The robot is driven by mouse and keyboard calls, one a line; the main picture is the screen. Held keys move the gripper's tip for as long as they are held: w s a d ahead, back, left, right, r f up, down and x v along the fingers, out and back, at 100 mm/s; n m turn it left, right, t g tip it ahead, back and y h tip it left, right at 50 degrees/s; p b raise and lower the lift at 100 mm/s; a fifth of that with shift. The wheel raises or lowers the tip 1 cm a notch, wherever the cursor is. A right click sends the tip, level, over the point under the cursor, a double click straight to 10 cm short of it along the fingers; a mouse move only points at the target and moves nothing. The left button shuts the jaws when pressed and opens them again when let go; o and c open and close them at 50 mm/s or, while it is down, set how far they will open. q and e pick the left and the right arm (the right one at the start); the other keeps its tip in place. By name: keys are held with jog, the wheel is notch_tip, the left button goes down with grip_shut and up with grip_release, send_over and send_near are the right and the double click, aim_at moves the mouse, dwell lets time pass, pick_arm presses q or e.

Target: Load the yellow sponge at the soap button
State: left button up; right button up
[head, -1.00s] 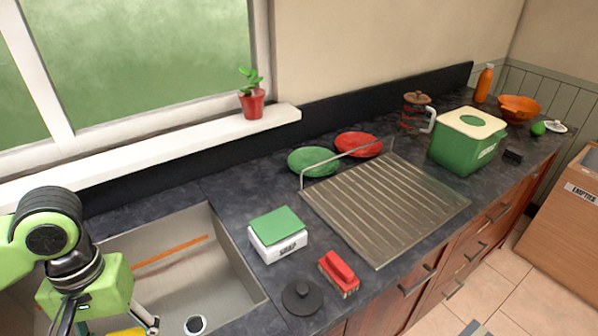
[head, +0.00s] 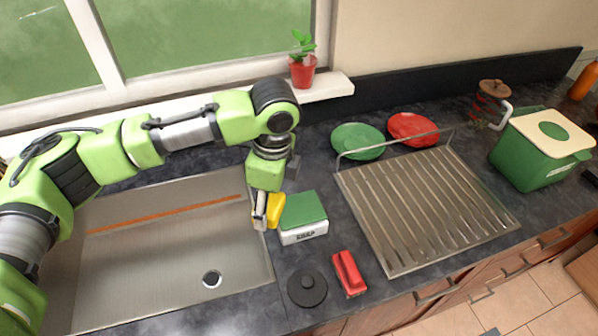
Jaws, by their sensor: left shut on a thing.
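In the head view the yellow sponge (head: 276,210) is held in my left gripper (head: 268,212). The gripper is shut on it and points down at the sink's right edge. The sponge is just left of the soap box (head: 303,236), a white block marked SOAP with a green top button (head: 304,209). I cannot tell whether sponge and box touch. Part of the sponge is hidden by the gripper fingers. My right gripper is not in view.
The sink (head: 160,270) lies left, with an orange strip at its back. A black lid (head: 307,288) and red brush (head: 348,272) lie in front of the soap box. A metal drying rack (head: 425,210) stands right, with green (head: 358,141) and red (head: 412,128) plates behind.

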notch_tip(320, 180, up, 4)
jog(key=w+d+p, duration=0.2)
jog(key=p, duration=0.1)
pick_arm(q)
jog(key=w+d+m, duration=0.1)
jog(key=d+m, duration=0.1)
jog(key=m, duration=0.1)
jog(key=w+d+m+b, duration=0.1)
jog(key=w+d+m, duration=0.1)
jog(key=m, duration=0.2)
jog(key=w+d+m+t+h, duration=0.1)
jog(key=d+m, duration=0.1)
jog(key=m, duration=0.2)
jog(key=shift+w+d+r, duration=0.3)
jog(key=shift+w+r, duration=0.05)
jog(key=shift+w, duration=0.05)
notch_tip(320, 180, down, 4)
jog(key=b, duration=0.5)
jog(key=shift+f+b, duration=0.45)
jog(key=shift+b, duration=0.2)
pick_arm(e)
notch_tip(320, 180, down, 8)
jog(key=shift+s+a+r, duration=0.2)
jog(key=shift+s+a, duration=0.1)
